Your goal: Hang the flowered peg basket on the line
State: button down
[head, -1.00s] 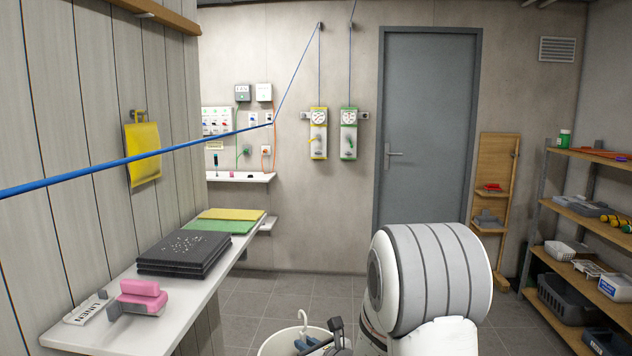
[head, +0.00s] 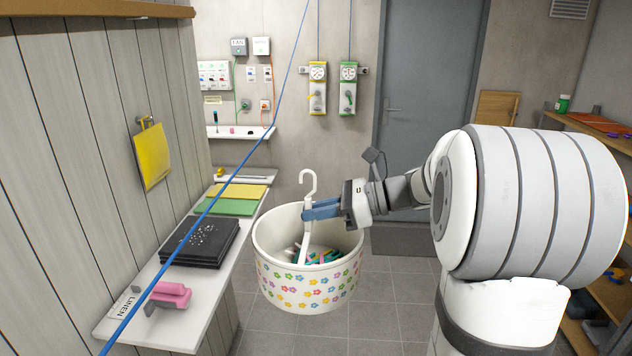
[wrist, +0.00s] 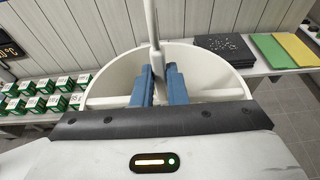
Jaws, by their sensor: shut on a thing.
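The flowered peg basket (head: 310,283) is a white tub with coloured flowers and several pegs inside. It hangs upright in the air from its white handle, which ends in an open hook (head: 308,183) at the top. My gripper (head: 322,209) is shut on the handle stem below the hook, its blue fingers on either side. In the wrist view the basket rim (wrist: 96,72) lies beyond the fingers (wrist: 159,82). The blue line (head: 236,170) runs from the lower left up to the back wall, left of the hook. The hook is apart from the line.
A white shelf (head: 178,335) on the left wall holds a pink-handled brush (head: 170,294), black mats (head: 200,241) and green and yellow cloths. Boxes (wrist: 40,102) show in the wrist view. A grey door (head: 425,100) stands behind; shelving is at the right.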

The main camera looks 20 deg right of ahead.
jog(key=a+r+b+x, duration=0.1)
jog(key=r+b+x, duration=0.2)
jog(key=x, duration=1.2)
jog(key=shift+a+b, duration=0.2)
jog(key=shift+b, duration=0.4)
dwell(0.6)
jog(key=shift+f, duration=0.15)
jog(key=c, duration=1.4)
grip_release()
jog(key=shift+o, duration=0.2)
jog(key=shift+d, duration=0.1)
